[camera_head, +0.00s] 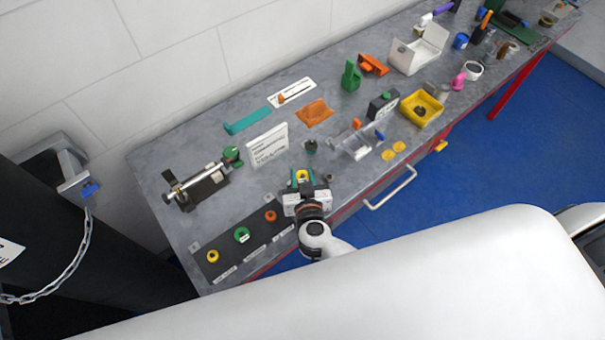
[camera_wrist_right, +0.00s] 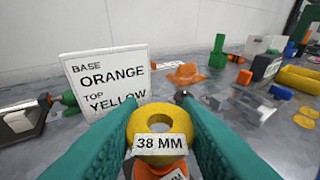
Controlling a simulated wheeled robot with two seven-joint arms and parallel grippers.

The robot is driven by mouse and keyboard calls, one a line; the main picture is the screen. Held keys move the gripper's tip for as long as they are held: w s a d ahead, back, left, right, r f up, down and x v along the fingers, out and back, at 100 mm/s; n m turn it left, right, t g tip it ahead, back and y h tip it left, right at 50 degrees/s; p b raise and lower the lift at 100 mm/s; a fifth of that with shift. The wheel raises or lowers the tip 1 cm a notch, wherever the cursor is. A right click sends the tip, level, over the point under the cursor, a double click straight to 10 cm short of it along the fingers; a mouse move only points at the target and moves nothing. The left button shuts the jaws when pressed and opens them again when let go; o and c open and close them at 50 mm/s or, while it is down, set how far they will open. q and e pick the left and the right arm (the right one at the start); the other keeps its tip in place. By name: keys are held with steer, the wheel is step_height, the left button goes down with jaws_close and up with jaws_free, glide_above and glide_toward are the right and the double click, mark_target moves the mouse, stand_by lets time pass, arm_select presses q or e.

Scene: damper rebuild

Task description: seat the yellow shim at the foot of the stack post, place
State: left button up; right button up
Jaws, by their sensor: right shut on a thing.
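A yellow shim (camera_wrist_right: 136,124), a thick ring labelled 38 MM, sits between the teal fingers of my right gripper (camera_wrist_right: 160,112). In the head view the yellow shim (camera_head: 302,175) shows between the jaws of my right gripper (camera_head: 303,177), over the bench's front part. The jaws are shut on it. Below it in the wrist view is an orange ring (camera_wrist_right: 143,171) with a white label; I cannot tell whether they touch. I cannot make out the stack post for certain. My left gripper is not in view.
A white sign (camera_head: 267,146) reads base orange, top yellow. A black strip (camera_head: 226,246) holds yellow, green and orange rings left of the gripper. A small dark part (camera_head: 311,146) stands behind the gripper. A clear tray (camera_head: 352,142) and yellow bin (camera_head: 422,108) are to the right.

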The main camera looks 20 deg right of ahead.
steer(key=shift+f, duration=0.1)
stand_by(0.3)
steer(key=shift+f, duration=0.35)
steer(key=shift+f+b, duration=1)
steer(key=shift+f, duration=0.35)
steer(key=o, duration=1)
steer(key=shift+o, duration=0.2)
